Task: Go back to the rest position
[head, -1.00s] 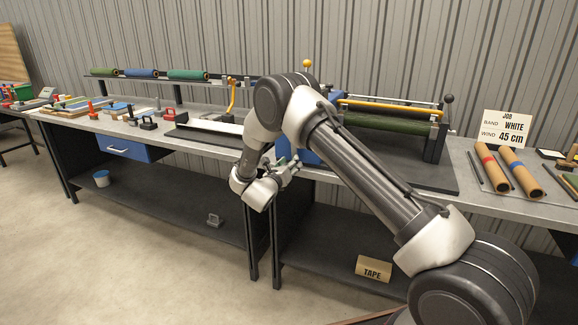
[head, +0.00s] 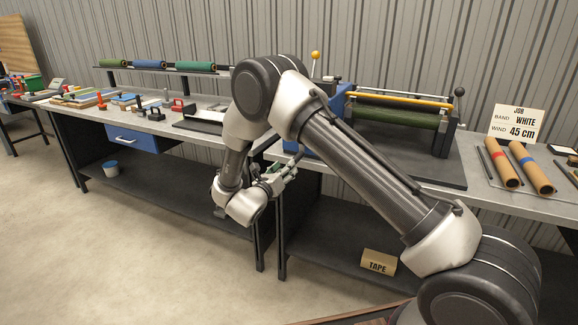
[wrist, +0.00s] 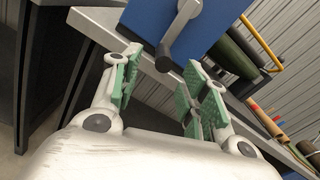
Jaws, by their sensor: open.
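My gripper (head: 280,177) hangs off the front edge of the workbench in the head view, at the end of my folded arm. In the wrist view its two green-padded fingers (wrist: 158,92) stand apart with nothing between them. Beyond the fingertips are the bench edge and a blue panel (wrist: 168,18) with a grey crank handle (wrist: 178,38). In the head view the winding machine with a green roll (head: 392,127) stands behind my arm, which hides part of it.
A job card (head: 516,124) reads white, 45 cm. Two brown tubes (head: 531,167) lie near it on the bench. A tape box (head: 379,262) sits on the lower shelf. Three rolls (head: 148,64) lie on the raised rack. The floor at left is clear.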

